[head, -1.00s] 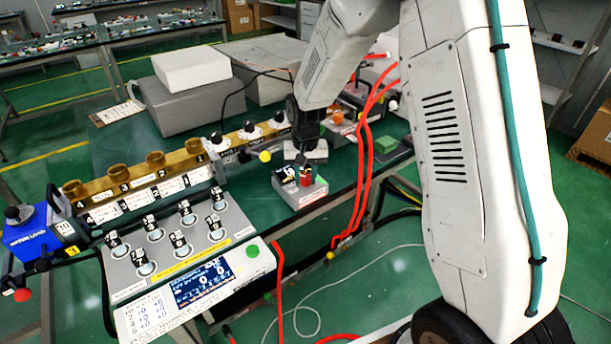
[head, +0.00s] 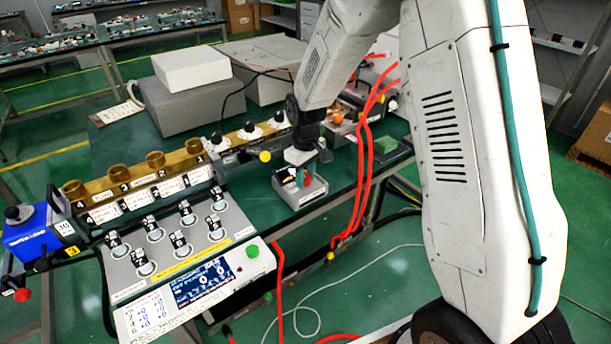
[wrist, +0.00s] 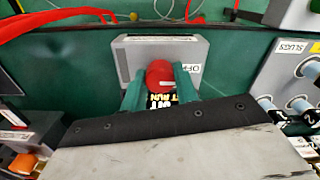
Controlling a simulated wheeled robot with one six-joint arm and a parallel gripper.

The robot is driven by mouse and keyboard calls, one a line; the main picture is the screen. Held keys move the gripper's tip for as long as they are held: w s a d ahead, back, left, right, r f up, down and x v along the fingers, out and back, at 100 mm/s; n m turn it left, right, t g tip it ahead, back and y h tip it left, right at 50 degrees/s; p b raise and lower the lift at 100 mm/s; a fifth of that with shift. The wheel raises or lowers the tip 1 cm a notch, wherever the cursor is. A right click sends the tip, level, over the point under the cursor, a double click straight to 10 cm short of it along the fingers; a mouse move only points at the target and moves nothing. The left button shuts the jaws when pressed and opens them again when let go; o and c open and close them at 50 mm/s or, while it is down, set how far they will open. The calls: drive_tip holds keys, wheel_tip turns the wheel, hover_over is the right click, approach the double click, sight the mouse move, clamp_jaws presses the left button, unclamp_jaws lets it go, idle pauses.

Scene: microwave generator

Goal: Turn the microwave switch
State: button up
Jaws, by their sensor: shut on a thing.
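The microwave switch box (head: 313,192) is a small grey box near the table's front edge in the head view. It also shows in the wrist view (wrist: 137,52), with a partly hidden "OFF" label on its right. Its red knob (wrist: 160,73) sits between the two teal fingers of my gripper (wrist: 159,82). My gripper is shut on the red knob. In the head view my gripper (head: 304,172) points down over the box and hides part of the knob. A black label with yellow and white lettering lies below the knob, partly covered.
A grey panel (head: 240,222) with several black-capped knobs and a display unit (head: 203,283) stand to the left. Red cables (head: 364,150) run close on the right. Bare green table surrounds the box.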

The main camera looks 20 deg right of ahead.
sight(306, 176)
drive_tip(key=shift+n, duration=0.3)
drive_tip(key=o, duration=0.7)
wheel_tip(306, 176, up, 8)
drive_tip(key=shift+f, duration=0.1)
idle(0.6)
